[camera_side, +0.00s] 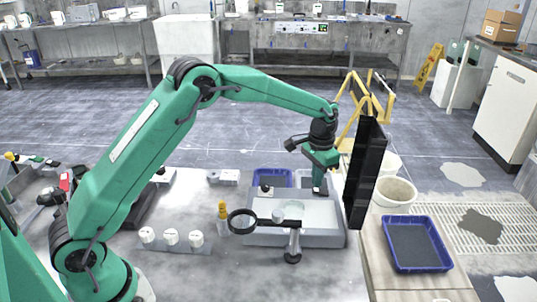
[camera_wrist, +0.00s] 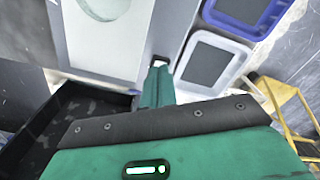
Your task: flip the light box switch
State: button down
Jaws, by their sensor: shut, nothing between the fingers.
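The light box (camera_side: 268,236) is a pale grey box on the bench, in front of my arm's end. In the wrist view the light box (camera_wrist: 84,45) shows at the upper left with a round pale disc on it. My gripper (camera_side: 318,189) is shut and empty, pointing down at the box's back right part. In the wrist view my gripper (camera_wrist: 158,66) ends over the box's edge, by a small dark and white spot. This spot may be the switch, but the fingertips cover most of it. I cannot tell the switch's position or whether the fingers touch it.
A magnifier (camera_side: 243,221) stands in front of the box. A blue tray (camera_wrist: 283,12) and a white tray (camera_wrist: 237,62) lie close behind it. A tall black panel (camera_side: 366,175) stands just right of my gripper, near a yellow frame (camera_side: 387,95). White jars (camera_side: 171,237) stand left.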

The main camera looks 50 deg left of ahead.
aim_at(315, 190)
jog(key=shift+f, duration=1.05)
dwell(0.9)
jog(key=shift+r, duration=0.2)
jog(key=shift+r, duration=3.4)
